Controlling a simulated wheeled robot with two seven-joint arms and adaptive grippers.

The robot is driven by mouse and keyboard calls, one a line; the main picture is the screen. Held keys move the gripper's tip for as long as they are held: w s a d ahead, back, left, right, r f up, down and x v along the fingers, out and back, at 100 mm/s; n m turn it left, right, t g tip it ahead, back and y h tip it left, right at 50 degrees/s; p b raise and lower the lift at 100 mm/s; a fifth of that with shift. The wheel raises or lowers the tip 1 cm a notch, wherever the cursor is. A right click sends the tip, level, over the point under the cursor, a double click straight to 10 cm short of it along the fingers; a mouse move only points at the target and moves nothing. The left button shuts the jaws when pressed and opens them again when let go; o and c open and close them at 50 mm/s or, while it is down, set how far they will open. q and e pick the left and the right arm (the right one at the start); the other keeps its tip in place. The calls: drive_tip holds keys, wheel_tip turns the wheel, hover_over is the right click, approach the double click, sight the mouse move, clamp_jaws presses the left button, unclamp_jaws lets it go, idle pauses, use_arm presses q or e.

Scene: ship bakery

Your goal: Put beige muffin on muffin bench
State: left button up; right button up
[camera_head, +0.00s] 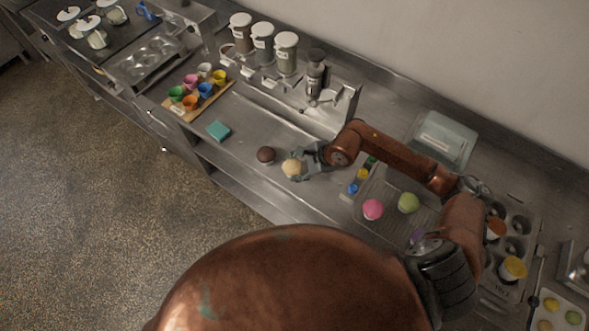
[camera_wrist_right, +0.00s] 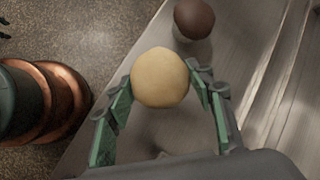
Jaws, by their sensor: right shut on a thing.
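The beige muffin (camera_head: 292,168) is at the middle of the steel counter, next to a brown muffin (camera_head: 266,155) on its left. My right gripper (camera_head: 306,162) reaches in from the right and is shut on the beige muffin. In the right wrist view the beige muffin (camera_wrist_right: 160,78) sits between the green-padded fingers (camera_wrist_right: 163,100), and the brown muffin (camera_wrist_right: 194,18) stands just beyond it. I cannot tell whether the beige muffin touches the counter. No surface is clearly marked as the muffin bench. My left gripper is not in view.
A wire rack with a pink muffin (camera_head: 373,209) and a green muffin (camera_head: 408,202) is at the right. A teal block (camera_head: 218,130) and a board of colourful cups (camera_head: 181,109) lie left. Canisters (camera_head: 263,44) stand at the back. The counter's front edge is close to the muffins.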

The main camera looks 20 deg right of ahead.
sight(294, 171)
drive_tip(key=shift+w+a+f, duration=0.1)
drive_tip(key=shift+w+f, duration=0.15)
drive_tip(key=shift+f, duration=0.3)
wheel_tip(294, 171, down, 2)
drive_tip(key=shift+f+p, duration=0.25)
drive_tip(key=shift+p, duration=0.3)
drive_tip(key=shift+f, duration=0.15)
drive_tip(key=o, duration=0.9)
drive_tip(key=shift+b+v, duration=0.75)
drive_tip(key=shift+v, duration=5.35)
